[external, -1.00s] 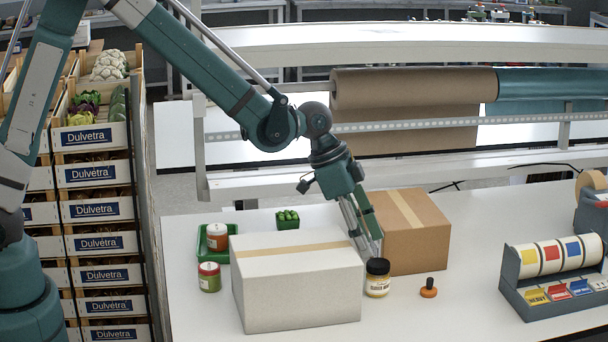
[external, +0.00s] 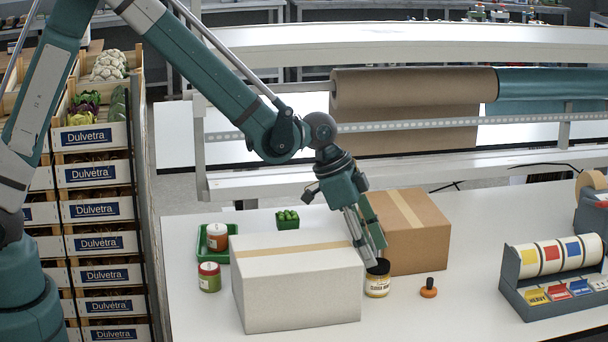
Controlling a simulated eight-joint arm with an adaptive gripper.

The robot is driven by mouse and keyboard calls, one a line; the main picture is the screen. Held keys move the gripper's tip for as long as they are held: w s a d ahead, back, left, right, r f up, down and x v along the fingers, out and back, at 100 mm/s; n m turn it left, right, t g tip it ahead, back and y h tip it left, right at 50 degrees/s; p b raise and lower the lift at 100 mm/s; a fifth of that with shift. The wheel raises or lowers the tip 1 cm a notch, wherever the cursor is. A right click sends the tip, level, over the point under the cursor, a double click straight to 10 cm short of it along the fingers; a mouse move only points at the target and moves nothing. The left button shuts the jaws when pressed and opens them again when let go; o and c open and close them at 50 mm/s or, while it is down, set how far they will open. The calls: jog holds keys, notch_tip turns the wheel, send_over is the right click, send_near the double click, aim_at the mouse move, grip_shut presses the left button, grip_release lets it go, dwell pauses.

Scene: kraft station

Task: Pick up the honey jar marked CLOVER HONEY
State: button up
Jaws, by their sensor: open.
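A small jar (external: 377,287) with a black lid, amber contents and a pale label stands upright on the white table, just right of the white box; its label is too small to read fully. My gripper (external: 378,262) is open and points down at the jar, its fingertips at the lid and hiding part of it. I cannot tell whether the fingers touch the jar. Two other jars stand at the left: one with a red lid and green body (external: 209,277), and one with orange-red contents and a pale lid (external: 217,237) in a green tray (external: 203,243).
A large white box (external: 297,290) stands close left of the jar, and a brown carton (external: 417,235) close behind it. An orange stamp-like object (external: 428,288) stands at its right. A label dispenser (external: 552,275) sits at the far right. The table front right of the jar is clear.

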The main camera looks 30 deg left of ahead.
aim_at(379, 263)
jog(key=shift+p+x, duration=0.35)
jog(key=shift+x, duration=2.25)
jog(key=shift+d, duration=0.15)
jog(key=c, duration=0.8)
jog(key=shift+o, duration=0.2)
jog(key=shift+r, duration=0.15)
jog(key=shift+r+b, duration=0.35)
jog(key=shift+r, duration=4.6)
